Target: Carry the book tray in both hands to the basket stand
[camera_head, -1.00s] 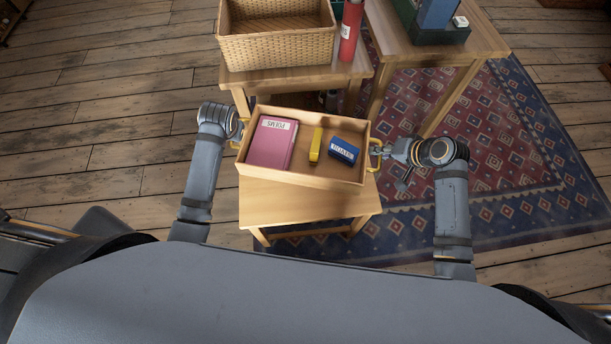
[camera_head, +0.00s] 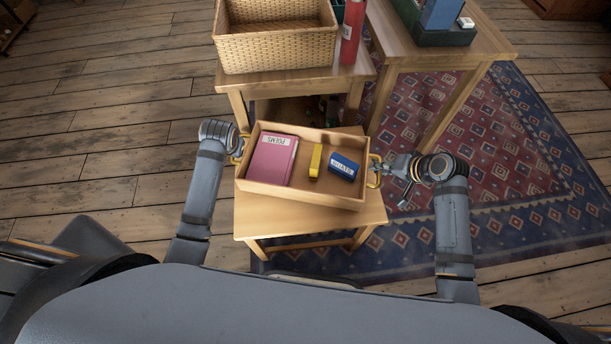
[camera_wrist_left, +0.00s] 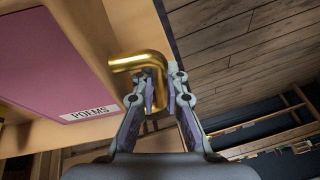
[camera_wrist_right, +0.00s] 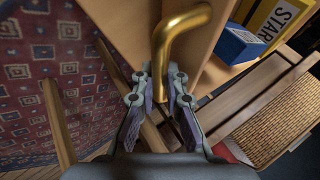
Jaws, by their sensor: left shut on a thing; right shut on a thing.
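The wooden book tray (camera_head: 304,194) is held between my two arms, over or on a small wooden table (camera_head: 262,222); I cannot tell if it touches. In it lie a pink book marked POEMS (camera_head: 272,161), a yellow item (camera_head: 316,160) and a blue box (camera_head: 345,167). My left gripper (camera_wrist_left: 158,88) is shut on the tray's left brass handle (camera_wrist_left: 138,62). My right gripper (camera_wrist_right: 163,82) is shut on the right brass handle (camera_wrist_right: 183,24). The basket stand (camera_head: 345,77) is a wooden table beyond the tray, bearing a wicker basket (camera_head: 275,50).
Another wooden table (camera_head: 482,48) at the right bears a dark green bin (camera_head: 445,38). A patterned rug (camera_head: 500,150) covers the floor at right. Bare plank floor (camera_head: 90,120) lies open at left.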

